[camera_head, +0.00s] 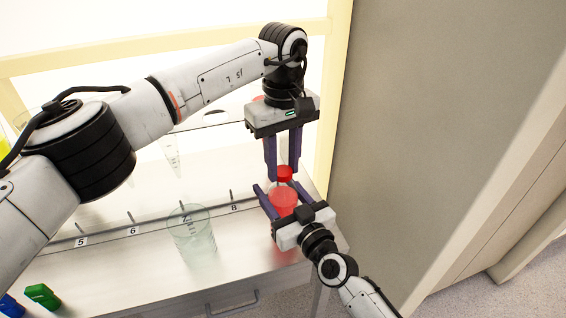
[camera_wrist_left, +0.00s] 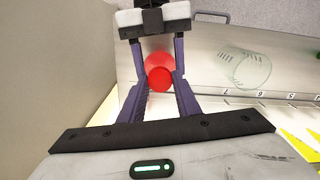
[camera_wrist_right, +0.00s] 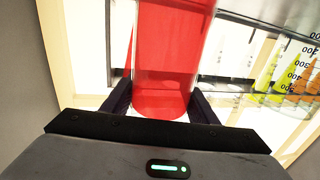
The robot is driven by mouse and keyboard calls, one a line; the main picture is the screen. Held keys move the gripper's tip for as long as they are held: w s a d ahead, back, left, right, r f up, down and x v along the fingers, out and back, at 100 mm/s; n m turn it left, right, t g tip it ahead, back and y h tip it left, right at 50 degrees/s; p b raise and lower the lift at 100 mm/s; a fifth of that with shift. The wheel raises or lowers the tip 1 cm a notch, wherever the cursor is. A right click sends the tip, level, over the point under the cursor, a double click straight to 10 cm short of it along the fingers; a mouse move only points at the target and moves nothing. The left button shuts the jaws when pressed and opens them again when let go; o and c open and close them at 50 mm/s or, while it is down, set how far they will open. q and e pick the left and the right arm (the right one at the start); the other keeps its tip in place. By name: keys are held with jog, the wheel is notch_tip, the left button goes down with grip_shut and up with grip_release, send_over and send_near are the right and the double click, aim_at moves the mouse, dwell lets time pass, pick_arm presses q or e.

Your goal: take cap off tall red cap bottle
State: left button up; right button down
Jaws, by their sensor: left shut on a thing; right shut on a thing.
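The tall bottle (camera_head: 284,196) holds red liquid and stands upright at the right end of the counter. Its red cap (camera_head: 285,173) is at the top, and it also shows from above in the left wrist view (camera_wrist_left: 160,79). My left gripper (camera_head: 283,175) points down from above and is shut on the cap. My right gripper (camera_head: 272,203) comes from the front right and is shut on the bottle's body, which fills the middle of the right wrist view (camera_wrist_right: 170,60). I cannot tell whether cap and neck are apart.
A clear empty beaker (camera_head: 192,232) stands left of the bottle, near the number labels. Green (camera_head: 42,296) and blue (camera_head: 11,305) items lie at the counter's front left. A shelf with glassware is behind. A grey wall panel (camera_head: 430,120) stands close on the right.

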pick_arm(q)
jog(key=n, duration=1.9)
jog(key=shift+n, duration=0.4)
jog(key=n, duration=0.6)
jog(key=shift+n, duration=0.3)
jog(key=n, duration=0.6)
jog(key=shift+r, duration=0.1)
jog(key=n, duration=0.4)
jog(key=shift+n, duration=0.3)
jog(key=n, duration=1)
